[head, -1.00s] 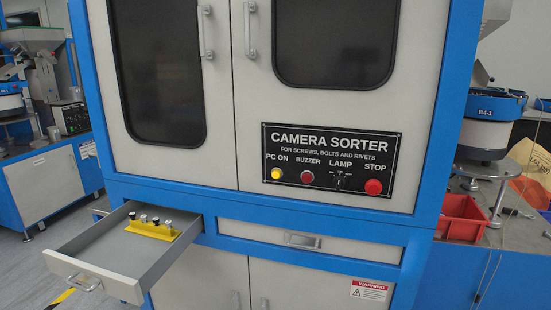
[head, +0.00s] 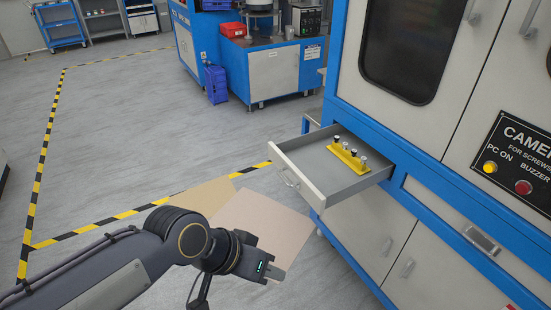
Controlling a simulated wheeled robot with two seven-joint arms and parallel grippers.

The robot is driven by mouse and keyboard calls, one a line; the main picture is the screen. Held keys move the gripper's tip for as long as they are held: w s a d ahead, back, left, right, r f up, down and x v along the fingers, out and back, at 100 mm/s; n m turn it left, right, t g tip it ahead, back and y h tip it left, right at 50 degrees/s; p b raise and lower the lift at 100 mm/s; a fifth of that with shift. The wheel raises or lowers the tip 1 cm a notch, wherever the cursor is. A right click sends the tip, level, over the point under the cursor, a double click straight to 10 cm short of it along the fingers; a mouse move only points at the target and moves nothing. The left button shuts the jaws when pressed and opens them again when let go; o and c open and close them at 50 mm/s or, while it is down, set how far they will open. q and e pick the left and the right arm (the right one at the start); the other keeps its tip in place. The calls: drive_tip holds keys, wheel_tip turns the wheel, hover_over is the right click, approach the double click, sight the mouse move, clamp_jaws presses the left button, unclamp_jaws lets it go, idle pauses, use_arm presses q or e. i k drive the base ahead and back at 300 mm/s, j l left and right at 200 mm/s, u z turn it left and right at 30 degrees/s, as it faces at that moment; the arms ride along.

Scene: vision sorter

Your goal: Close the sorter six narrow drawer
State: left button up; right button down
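The narrow drawer (head: 318,187) of the camera sorter (head: 420,165) is pulled well out from the blue frame. Its handle (head: 288,178) is on the pale front panel. Inside the drawer lies a yellow holder (head: 349,159) with several small black and silver pieces. My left gripper (head: 274,274) is in front of and below the drawer, apart from it, at the end of my dark arm. Its fingers are small and seen from behind, so I cannot tell whether they are open. My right gripper is not in view.
A second, closed drawer with a recessed handle (head: 482,240) is to the right. Lower cabinet doors (head: 383,250) are below. Flat tan sheets (head: 266,222) show on or near the floor beneath the gripper. Open floor (head: 130,150) with striped tape lies left.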

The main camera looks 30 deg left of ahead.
sight(324, 181)
drive_tip(key=u, duration=1.1)
drive_tip(key=i+l+z, duration=0.1)
drive_tip(key=i+l, duration=0.4)
drive_tip(key=i, duration=0.1)
